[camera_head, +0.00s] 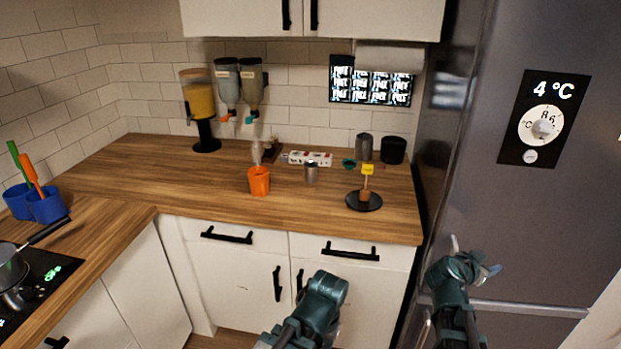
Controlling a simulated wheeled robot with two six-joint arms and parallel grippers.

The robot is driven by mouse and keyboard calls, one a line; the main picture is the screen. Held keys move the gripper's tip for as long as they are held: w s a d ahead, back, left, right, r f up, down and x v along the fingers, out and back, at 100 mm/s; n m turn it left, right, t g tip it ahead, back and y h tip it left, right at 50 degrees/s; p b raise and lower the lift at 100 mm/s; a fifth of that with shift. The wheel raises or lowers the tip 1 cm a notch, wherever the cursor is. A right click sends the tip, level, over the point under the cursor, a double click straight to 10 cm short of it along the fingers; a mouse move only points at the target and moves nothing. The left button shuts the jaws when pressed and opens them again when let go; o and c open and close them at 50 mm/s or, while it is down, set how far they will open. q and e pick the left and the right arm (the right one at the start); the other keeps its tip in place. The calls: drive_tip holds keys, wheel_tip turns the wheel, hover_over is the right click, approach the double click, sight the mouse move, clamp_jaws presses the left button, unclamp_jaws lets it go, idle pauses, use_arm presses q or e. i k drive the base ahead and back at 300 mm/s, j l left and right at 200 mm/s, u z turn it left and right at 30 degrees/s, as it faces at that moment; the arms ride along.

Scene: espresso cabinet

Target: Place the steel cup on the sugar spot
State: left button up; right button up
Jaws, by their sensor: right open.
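A small steel cup (311,173) stands upright on the wooden counter, right of an orange cup. A taller grey metal canister (364,147) stands farther back. A round black disc (371,205) near the counter's front right carries a small brown holder with a yellow sign (367,169); its writing is too small to read, so I cannot tell if this is the sugar spot. My right gripper (475,258) is open and empty in front of the fridge, well away from the steel cup. My left arm's end (325,288) is low in front of the drawers; its fingers are not clear.
An orange cup (259,181) steams left of the steel cup. A white power strip (308,158) and a black canister (393,150) are behind. Dispensers (227,85) hang on the wall. The fridge (540,215) closes off the right. The counter's left middle is clear.

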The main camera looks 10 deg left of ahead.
sight(238, 153)
drive_tip(key=k, duration=0.6)
drive_tip(key=u, duration=1.4)
drive_tip(key=i+l+u, duration=0.1)
drive_tip(key=l, duration=0.2)
drive_tip(key=i+l+u, duration=0.1)
drive_tip(key=i+l, duration=0.2)
drive_tip(key=l, duration=0.2)
drive_tip(key=i+l, duration=0.2)
drive_tip(key=l, duration=0.25)
drive_tip(key=i+l, duration=0.2)
drive_tip(key=l, duration=0.2)
drive_tip(key=i+l, duration=0.2)
drive_tip(key=l, duration=0.2)
